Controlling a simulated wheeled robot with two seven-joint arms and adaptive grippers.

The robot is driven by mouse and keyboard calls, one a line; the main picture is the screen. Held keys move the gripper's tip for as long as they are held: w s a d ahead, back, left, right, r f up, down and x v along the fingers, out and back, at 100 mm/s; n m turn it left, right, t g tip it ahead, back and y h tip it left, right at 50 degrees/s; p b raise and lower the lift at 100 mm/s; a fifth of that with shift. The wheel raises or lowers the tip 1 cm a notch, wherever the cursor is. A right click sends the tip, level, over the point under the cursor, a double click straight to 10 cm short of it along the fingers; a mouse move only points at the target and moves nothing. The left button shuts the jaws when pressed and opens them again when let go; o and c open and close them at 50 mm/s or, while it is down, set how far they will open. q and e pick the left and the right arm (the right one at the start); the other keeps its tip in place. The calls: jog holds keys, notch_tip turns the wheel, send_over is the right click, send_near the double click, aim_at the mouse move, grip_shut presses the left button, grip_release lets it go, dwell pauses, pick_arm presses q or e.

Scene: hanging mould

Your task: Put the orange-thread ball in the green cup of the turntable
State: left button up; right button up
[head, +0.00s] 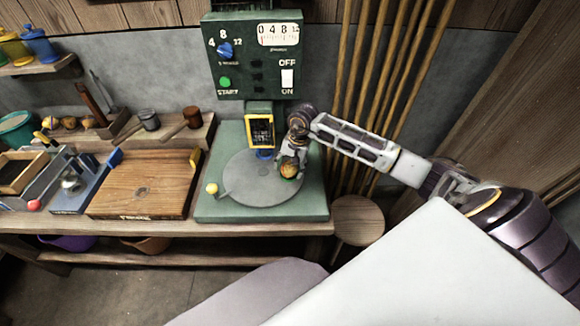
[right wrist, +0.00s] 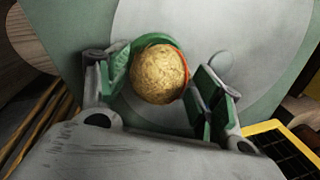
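The tan ball (head: 289,170) sits at the green cup on the right side of the grey turntable (head: 250,190). In the right wrist view the ball (right wrist: 158,77) has an orange line along its right edge. The green cup's rim (right wrist: 160,41) curves around its far side; how deep the ball sits is unclear. My right gripper (head: 290,160) is over the cup, fingers down. In the wrist view its fingers (right wrist: 165,90) stand either side of the ball, with a narrow gap on the right; the left pad is close to ball and rim. My left gripper is out of view.
A green control box (head: 255,60) with dial and switch stands behind the turntable. A yellow-framed black panel (head: 260,131) rises close left of my gripper. A wooden board (head: 145,185) lies further left; poles lean behind my right arm.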

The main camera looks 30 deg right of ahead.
jog(key=shift+o, duration=0.8)
jog(key=shift+s+d+r, duration=0.1)
jog(key=shift+r, duration=0.45)
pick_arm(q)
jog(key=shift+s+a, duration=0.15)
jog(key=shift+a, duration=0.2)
pick_arm(e)
notch_tip(320, 180, up, 11)
jog(key=s+d, duration=0.1)
jog(key=shift+s+f, duration=0.15)
jog(key=shift+s, duration=0.2)
